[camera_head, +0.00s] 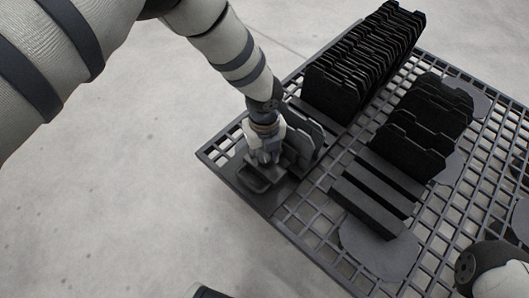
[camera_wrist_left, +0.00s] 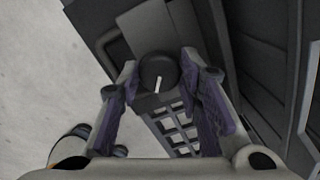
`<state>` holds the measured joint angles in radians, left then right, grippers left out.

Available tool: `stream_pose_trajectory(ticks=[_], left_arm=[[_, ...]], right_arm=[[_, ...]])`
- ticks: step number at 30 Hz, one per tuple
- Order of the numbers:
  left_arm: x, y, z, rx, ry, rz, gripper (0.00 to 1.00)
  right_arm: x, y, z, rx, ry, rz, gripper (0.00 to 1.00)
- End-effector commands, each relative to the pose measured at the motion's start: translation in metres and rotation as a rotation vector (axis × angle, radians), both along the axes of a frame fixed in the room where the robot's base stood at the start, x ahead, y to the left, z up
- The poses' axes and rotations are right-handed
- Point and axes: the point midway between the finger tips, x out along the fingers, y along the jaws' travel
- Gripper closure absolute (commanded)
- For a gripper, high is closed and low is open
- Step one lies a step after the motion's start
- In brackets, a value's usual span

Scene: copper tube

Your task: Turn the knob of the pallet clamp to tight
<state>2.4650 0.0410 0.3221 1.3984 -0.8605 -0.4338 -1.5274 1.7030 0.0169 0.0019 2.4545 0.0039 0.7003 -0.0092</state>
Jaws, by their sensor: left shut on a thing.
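The knob (camera_wrist_left: 158,72) is round and black with a white pointer line, seen in the left wrist view between my left fingertips. The line runs from near the knob's middle towards the bottom of the picture. My left gripper (camera_wrist_left: 160,88) is shut on the knob, with a purple-padded finger at each side. In the head view my left gripper (camera_head: 266,155) points down over the pallet clamp (camera_head: 256,180) at the pallet's near left corner; it hides the knob there. Part of my right arm shows at the lower right of the head view, without its gripper's fingers.
The dark grid pallet (camera_head: 290,222) carries a long row of black plates (camera_head: 360,65), a shorter row (camera_head: 425,125) and flat black bars (camera_head: 365,207) to the right of the clamp. Upright plates stand close beside my left gripper. Bare pale floor (camera_head: 110,200) lies to the left.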

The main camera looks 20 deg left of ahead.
Motion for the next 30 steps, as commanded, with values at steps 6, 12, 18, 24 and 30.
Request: stream_pose_trajectory(ticks=[6, 12, 18, 24, 30], left_arm=[[0.0, 0.0, -0.002, 0.0, 0.001, -0.202, 0.95], [0.0, 0.0, -0.002, 0.0, 0.001, -0.391, 0.95], [0.0, 0.0, -0.001, 0.0, 0.001, -0.575, 0.95], [0.0, 0.0, -0.001, 0.001, 0.002, -0.735, 0.95], [0.0, 0.0, -0.001, 0.001, 0.001, -0.857, 0.95]], right_arm=[[-0.002, 0.0, -0.004, 0.0, 0.011, 0.001, 1.0], [-0.004, -0.001, -0.007, 0.001, 0.02, 0.002, 1.0], [-0.005, -0.001, -0.01, 0.001, 0.028, 0.003, 1.0], [-0.007, -0.001, -0.012, 0.002, 0.035, 0.004, 1.0], [-0.007, -0.001, -0.013, 0.003, 0.04, 0.005, 1.0]])
